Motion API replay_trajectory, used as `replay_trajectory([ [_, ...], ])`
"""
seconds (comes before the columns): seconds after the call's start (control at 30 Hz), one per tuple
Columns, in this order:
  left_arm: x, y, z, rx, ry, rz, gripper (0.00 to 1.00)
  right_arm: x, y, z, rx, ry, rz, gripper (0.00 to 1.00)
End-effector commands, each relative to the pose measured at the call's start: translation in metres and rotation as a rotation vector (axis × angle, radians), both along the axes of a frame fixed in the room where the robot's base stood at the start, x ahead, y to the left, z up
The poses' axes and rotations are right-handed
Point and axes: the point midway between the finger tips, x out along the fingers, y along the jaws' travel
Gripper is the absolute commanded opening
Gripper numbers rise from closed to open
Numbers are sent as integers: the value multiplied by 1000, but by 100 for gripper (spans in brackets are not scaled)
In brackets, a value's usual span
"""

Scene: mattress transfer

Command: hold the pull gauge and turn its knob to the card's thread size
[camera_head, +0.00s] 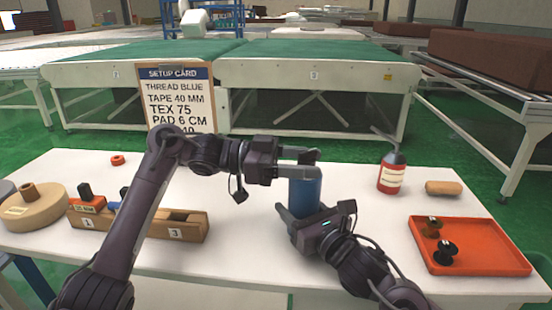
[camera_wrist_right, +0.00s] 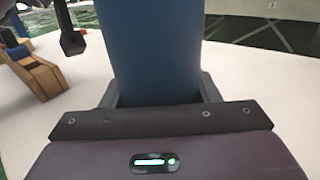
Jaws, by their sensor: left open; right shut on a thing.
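The pull gauge appears to be the blue upright cylinder (camera_head: 305,190) on the white table. My right gripper (camera_head: 303,212) is shut around its lower part, and the blue body also fills the middle of the right wrist view (camera_wrist_right: 153,50). My left gripper (camera_head: 314,163) is open at the top of the cylinder, with its fingers sideways there. The knob is hidden behind these fingers, and I cannot tell whether they touch it. The setup card (camera_head: 172,87) stands at the back and reads THREAD BLUE, TAPE 40 MM, TEX 75, PAD 6 CM; its last line is partly hidden by my left arm.
A wooden rack (camera_head: 190,232) with numbered places and a round roll (camera_head: 45,210) are at left. A red ring (camera_head: 117,160) lies at the back left.

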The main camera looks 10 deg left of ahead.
Motion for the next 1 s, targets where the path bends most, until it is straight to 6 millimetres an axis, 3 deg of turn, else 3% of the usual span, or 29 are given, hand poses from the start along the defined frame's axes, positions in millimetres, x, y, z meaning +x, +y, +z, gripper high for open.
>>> replay_trajectory([
  [0.2,4,51,0,4,-1,8,52,0,0,3,3,-5,0,6],
  [0.43,5,88,0,3,0,4,52,0,0,3,4,-4,-1,6],
  [0.6,5,98,0,0,0,3,52,0,0,3,4,-4,-1,6],
  [0.97,5,98,0,-1,0,2,52,0,0,3,4,-4,-1,6],
  [1.0,5,98,0,-1,0,2,52,0,0,3,4,-4,-1,59],
])
